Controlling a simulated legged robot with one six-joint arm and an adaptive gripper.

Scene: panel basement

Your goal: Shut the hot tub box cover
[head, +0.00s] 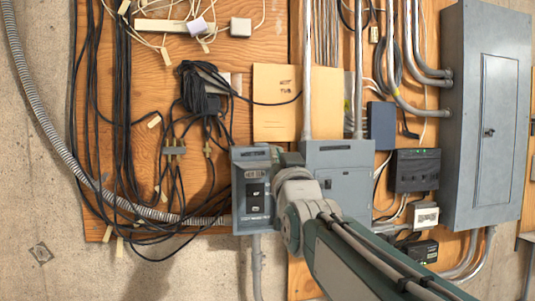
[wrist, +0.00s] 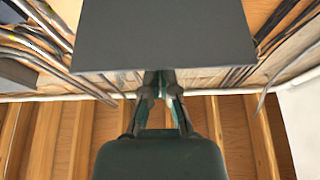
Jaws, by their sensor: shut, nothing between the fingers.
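A small grey box (head: 240,205) with dark switches stands open-faced on the panel, left of my arm's end in the head view. A wider grey box (head: 350,178) with a small latch is just to its right, partly behind my arm. Their labels are too small to read, so I cannot tell for sure which is the hot tub box. In the wrist view, a flat dark grey plate (wrist: 163,38) fills the top middle; it may be the cover. My gripper (wrist: 161,78) is shut and empty, its fingertips at the plate's lower edge; contact is unclear. My wrist hides the fingers in the head view.
A tall grey breaker panel (head: 490,130) stands at the right. Black boxes (head: 415,170) and conduits are between it and my arm. Loose black cables (head: 120,110) hang at the left. Vertical conduits (head: 307,80) run above the boxes.

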